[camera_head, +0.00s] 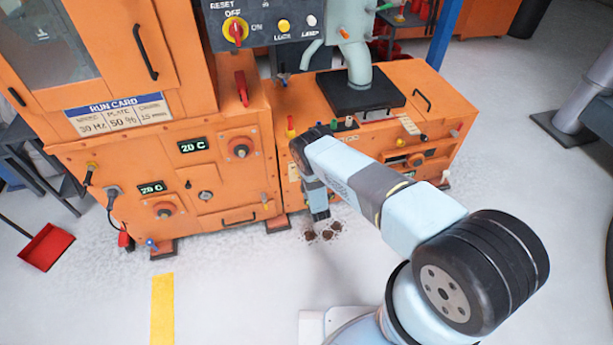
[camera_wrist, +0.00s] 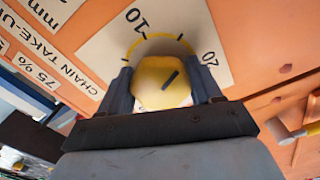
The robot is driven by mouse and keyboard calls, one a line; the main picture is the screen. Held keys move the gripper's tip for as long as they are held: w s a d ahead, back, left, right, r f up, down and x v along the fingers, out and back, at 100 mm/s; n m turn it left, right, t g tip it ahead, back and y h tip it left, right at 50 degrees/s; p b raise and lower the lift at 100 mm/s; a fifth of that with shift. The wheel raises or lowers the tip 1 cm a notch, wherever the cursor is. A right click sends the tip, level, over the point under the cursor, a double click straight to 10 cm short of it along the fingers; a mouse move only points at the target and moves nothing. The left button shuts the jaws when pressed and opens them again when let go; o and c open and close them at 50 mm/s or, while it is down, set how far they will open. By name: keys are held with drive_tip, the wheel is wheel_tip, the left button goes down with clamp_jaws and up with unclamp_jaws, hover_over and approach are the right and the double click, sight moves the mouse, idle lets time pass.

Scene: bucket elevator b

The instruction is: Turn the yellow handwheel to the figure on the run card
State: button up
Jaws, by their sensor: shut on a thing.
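The yellow handwheel (camera_wrist: 152,78) sits between the two fingers of my gripper (camera_wrist: 165,90) in the wrist view. The fingers are shut on its sides. A dark pointer line on the handwheel slants to the upper right, toward the arc between the 10 and 20 marks of the scale plate (camera_wrist: 108,47). In the head view my gripper (camera_head: 318,208) is at the orange machine's lower front, and I cannot make out the handwheel there. The run card (camera_head: 118,114) is on the left cabinet. It reads 30 Hz, 50 %, and a small third figure that looks like 15.
The orange machine (camera_head: 235,185) carries other knobs, digital displays and a red lever (camera_head: 241,88). Dark debris (camera_head: 322,234) lies on the floor below my gripper. A red dustpan (camera_head: 46,247) lies at left.

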drive_tip(key=shift+s+f+n, duration=0.1)
drive_tip(key=shift+n, duration=0.4)
drive_tip(key=o, duration=1)
drive_tip(key=v, duration=1.3)
drive_tip(key=shift+s+d, duration=0.1)
drive_tip(key=shift+s, duration=0.2)
